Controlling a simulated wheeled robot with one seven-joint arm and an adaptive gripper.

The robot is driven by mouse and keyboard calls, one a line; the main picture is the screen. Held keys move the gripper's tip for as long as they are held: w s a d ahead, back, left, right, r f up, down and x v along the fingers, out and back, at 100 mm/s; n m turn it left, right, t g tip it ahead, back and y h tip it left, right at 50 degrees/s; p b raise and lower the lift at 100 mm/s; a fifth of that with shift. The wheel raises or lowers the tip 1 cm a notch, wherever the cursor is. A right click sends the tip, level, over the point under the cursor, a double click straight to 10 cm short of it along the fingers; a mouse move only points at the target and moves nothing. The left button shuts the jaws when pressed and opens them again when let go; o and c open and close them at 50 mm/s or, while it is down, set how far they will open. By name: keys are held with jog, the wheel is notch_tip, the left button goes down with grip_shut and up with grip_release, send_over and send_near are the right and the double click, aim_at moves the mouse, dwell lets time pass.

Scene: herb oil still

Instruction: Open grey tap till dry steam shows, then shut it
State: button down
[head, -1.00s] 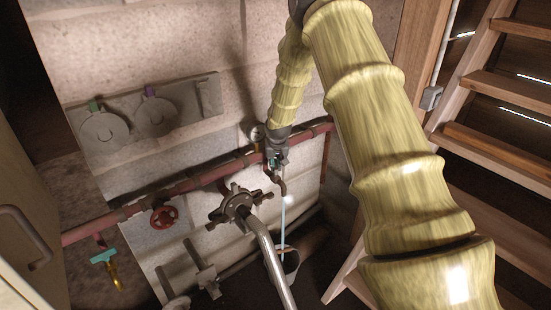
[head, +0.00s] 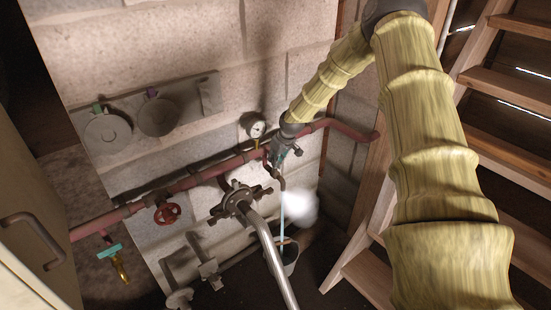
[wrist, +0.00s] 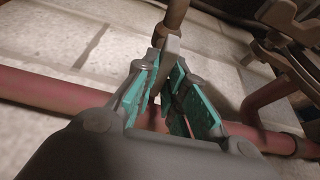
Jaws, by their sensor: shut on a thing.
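My gripper (head: 282,152) is at the grey tap (head: 275,181) on the red pipe, below the gauge. In the wrist view its teal-padded fingers (wrist: 160,95) are shut on the tap's grey lever (wrist: 171,50). The fingers hide part of the tap. A thin pale stream (head: 282,212) falls from the spout toward a dark bucket (head: 289,258). A white steam puff (head: 301,206) hangs right of the stream, below the spout.
A pressure gauge (head: 256,128) stands just above the tap. A steel hub with a long pipe (head: 264,232), a red handwheel (head: 167,213) and a teal-handled brass tap (head: 111,253) lie left. Wooden stairs (head: 500,150) stand right, a cabinet door (head: 35,230) left.

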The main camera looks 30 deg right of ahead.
jog(key=shift+d, duration=0.1)
dwell(0.3)
jog(key=c, duration=1.5)
grip_release()
jog(key=shift+s, duration=0.1)
jog(key=shift+v, duration=5.95)
jog(key=shift+d, duration=0.15)
